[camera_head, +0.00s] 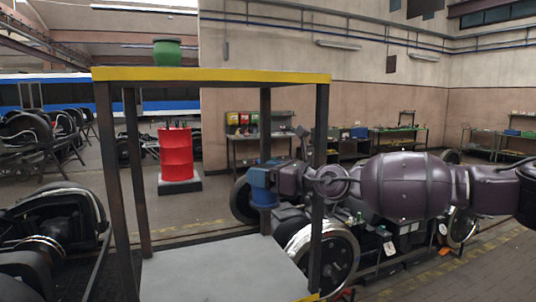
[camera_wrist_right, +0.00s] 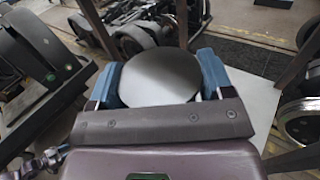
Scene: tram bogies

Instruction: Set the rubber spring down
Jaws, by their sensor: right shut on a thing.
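The rubber spring (camera_wrist_right: 160,76) shows in the right wrist view as a dark grey round body with a smooth flat face. My right gripper (camera_wrist_right: 158,88) is shut on it, with a blue finger on each side. In the head view my right gripper (camera_head: 263,188) is at the right side of the stand, above the back right part of its grey lower shelf (camera_head: 215,272). The spring is mostly hidden by the blue fingers there. My left gripper is not in view.
The stand has dark posts (camera_head: 318,200) and a yellow-edged top (camera_head: 215,75) above the lower shelf. The lower shelf looks clear. Wheels (camera_head: 325,258) lie close to its right. A red drum (camera_head: 176,155) stands behind.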

